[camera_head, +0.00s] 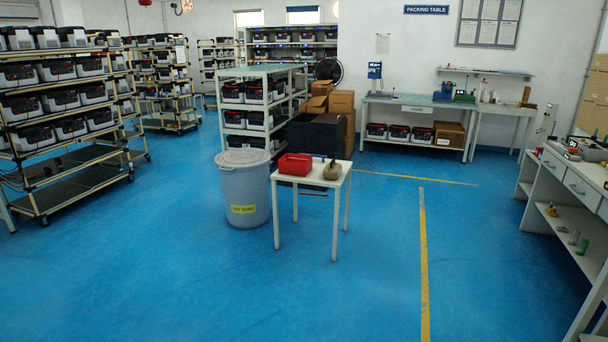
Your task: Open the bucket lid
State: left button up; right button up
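A large grey bucket (244,197) with a yellow label stands on the blue floor near the middle of the head view. Its round grey lid (242,158) sits on top and appears to cover the opening. The bucket is upright, just left of a small white table, with some floor between it and me. Neither of my grippers shows in this view.
Racks of devices (60,100) stand at left. A white workbench (573,185) lines the right. The floor in front (200,290) is clear.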

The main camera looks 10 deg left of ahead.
aim_at(239, 158)
jog(key=i+j+u, duration=0.25)
jog(key=i+u, duration=0.15)
jog(key=i, duration=0.35)
jog(key=i+u, duration=0.35)
jog(key=i, duration=0.35)
jog(key=i+l+u, duration=0.2)
jog(key=i+u, duration=0.2)
jog(key=i, duration=0.35)
